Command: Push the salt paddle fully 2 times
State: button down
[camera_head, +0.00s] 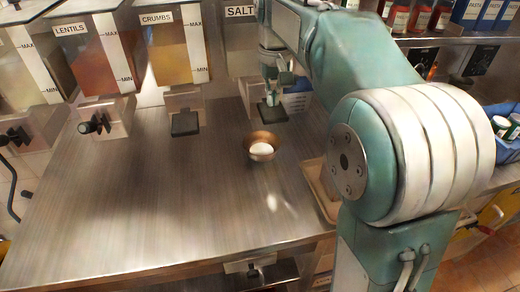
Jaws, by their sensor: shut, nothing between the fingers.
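The salt dispenser carries a white SALT label (239,11) at the top of the picture. My gripper (272,98) points down at the front of this dispenser, shut and empty. The dark salt paddle (273,113) shows just below the fingertips. I cannot tell whether the fingers touch it or how far it is pushed. A small copper-coloured bowl (261,138) stands on the steel counter in front of the paddle, with something white in it.
The lentils dispenser (88,55) and crumbs dispenser (170,45) stand to the left, the latter with its own dark paddle (185,123). A pale tray (318,190) lies at the counter's right edge, partly behind my arm. The steel counter (140,205) is clear at front left.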

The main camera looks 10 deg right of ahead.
aim_at(273, 111)
jog(key=shift+f, duration=1.95)
jog(key=shift+r, duration=2.75)
jog(key=shift+r, duration=2.5)
